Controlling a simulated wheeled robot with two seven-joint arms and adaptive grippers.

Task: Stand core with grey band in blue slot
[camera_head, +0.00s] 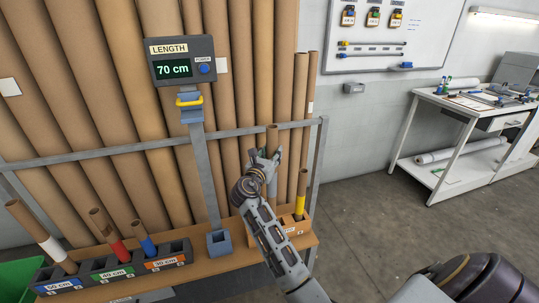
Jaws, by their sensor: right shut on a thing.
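The core with grey band (273,137) is a brown cardboard tube, roughly upright at the right end of the bench. My right gripper (264,160) is shut on it below its top end. Grey shows on the tube just below the gripper. Its lower end is hidden behind my arm, so I cannot tell whether it rests in the wooden box (292,227). The blue slot is in the dark block with the blue 50 cm label (60,286) at the far left. A core with a white band (52,248) leans in that block. My left gripper is not in view.
A yellow-banded core (300,203) stands in the box. Tall tubes line the back.

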